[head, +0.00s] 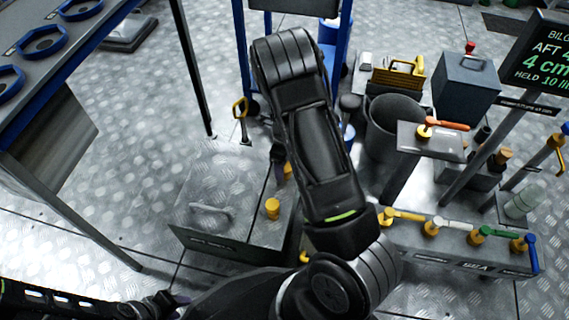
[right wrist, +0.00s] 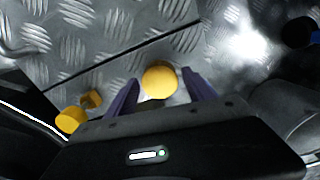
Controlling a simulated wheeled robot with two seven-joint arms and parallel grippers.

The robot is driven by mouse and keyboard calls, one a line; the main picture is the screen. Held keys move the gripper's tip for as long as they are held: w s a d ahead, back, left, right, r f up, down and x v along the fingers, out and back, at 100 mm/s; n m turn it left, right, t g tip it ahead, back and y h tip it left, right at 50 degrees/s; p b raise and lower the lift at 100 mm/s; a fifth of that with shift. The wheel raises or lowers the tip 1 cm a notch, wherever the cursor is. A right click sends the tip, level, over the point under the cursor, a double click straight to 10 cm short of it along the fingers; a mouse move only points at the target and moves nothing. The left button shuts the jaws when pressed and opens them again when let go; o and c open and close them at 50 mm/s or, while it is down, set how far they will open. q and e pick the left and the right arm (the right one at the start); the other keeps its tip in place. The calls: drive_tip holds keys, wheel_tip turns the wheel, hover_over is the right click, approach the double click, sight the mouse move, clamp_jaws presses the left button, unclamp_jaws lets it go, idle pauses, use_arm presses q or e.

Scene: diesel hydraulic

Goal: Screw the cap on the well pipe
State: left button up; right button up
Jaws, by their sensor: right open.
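My right gripper (right wrist: 160,79) is open in the right wrist view, with its two purple fingers apart. A round yellow cap-like piece (right wrist: 159,82) shows between the fingers; I cannot tell whether they touch it. A second round yellow piece (right wrist: 70,119) and a small yellow fitting (right wrist: 91,99) lie to the left. In the head view a yellow cylinder (head: 272,208) stands on the right part of a grey metal box (head: 205,180). I cannot tell which yellow piece is the well pipe. My left gripper (head: 172,302) is at the bottom left; its jaws are unclear.
A bench with blue rings (head: 42,40) stands at the upper left. A dark bucket (head: 393,125), a valve stand (head: 430,138) and a manifold with coloured levers (head: 460,250) stand to the right. A display (head: 545,55) is at the upper right. Plate floor is clear between bench and box.

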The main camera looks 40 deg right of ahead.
drive_tip(key=n, duration=2.2)
drive_tip(key=shift+n, duration=0.3)
drive_tip(key=shift+c, duration=0.4)
